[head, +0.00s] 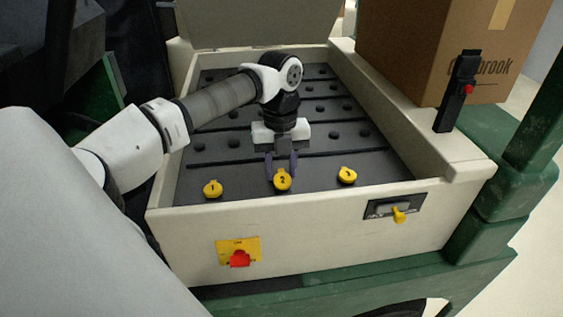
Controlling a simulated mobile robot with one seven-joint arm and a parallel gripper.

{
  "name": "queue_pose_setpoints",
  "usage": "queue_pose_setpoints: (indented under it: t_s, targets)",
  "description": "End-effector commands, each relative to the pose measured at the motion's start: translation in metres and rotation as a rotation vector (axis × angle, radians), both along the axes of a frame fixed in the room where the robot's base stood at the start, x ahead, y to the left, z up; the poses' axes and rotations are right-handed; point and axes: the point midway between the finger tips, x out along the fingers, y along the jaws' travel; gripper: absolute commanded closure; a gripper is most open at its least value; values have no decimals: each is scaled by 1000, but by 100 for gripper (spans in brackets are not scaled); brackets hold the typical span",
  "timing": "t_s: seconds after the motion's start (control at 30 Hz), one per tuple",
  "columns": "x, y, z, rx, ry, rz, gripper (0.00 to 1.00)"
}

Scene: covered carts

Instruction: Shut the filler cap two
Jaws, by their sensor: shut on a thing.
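Filler cap two (282,180) is yellow and marked "2". It is in the middle of a row of three caps near the front of the dark cell bed (245,187). My gripper (281,173) reaches down from above, with its two fingers on either side of cap two, shut on it. Cap one (212,189) is to the left and cap three (346,176) to the right, both clear of the gripper. Whether cap two is fully seated is too small to tell.
A cream cart wall (320,227) surrounds the bed, with a raised cover (262,22) behind. A red knob (240,259) and yellow lever (399,215) are on the front.

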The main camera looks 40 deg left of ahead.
Motion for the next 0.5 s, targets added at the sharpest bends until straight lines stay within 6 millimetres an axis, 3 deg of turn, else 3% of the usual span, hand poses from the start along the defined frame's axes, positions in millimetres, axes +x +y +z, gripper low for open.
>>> queue_pose_setpoints:
  t_s: [0.2,0.5]
  targets:
    - [5,5,-2,-156,132,2,88]
    - [6,7,-12,-230,197,0,88]
